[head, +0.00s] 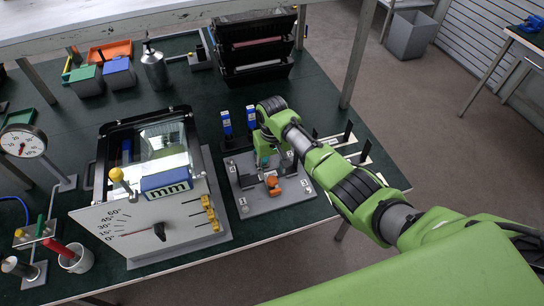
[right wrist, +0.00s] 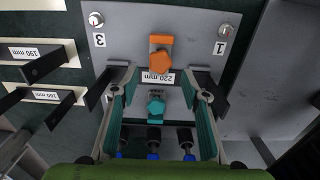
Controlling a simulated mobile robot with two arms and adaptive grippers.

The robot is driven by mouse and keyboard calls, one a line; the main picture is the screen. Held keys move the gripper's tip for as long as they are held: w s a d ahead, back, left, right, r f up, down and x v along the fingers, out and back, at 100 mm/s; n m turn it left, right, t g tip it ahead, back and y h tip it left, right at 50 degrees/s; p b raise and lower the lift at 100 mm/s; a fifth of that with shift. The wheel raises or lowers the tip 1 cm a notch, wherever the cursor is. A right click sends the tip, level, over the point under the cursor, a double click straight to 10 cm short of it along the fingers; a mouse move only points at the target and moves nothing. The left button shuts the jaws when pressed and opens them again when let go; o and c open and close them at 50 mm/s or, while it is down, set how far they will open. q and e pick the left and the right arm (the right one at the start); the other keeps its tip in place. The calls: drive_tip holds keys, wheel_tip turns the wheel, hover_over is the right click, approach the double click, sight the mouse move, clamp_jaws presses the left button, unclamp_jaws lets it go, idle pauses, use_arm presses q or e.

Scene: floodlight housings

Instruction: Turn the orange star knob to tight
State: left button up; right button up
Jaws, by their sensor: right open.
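The orange star knob (head: 272,187) sits near the front middle of a grey plate on the bench. It also shows in the right wrist view (right wrist: 160,61), on an orange block beside a "220 mm" label. A teal star knob (right wrist: 156,107) sits nearer the bottom of that view. My right gripper (head: 266,158) is over the plate, just behind the orange knob in the head view. Its two fingers (right wrist: 159,72) are spread apart with nothing held. The orange knob appears just beyond the fingertips, with no visible contact. My left gripper is not in view.
The grey plate (head: 250,206) has numbered corner bolts. Dark upright pieces stand close to both fingers. Left of the plate is a floodlight housing with a dial panel (head: 114,227).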

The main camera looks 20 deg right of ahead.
sight(272, 179)
wheel_tip(272, 179, up, 7)
drive_tip(key=shift+r, duration=0.15)
idle(0.5)
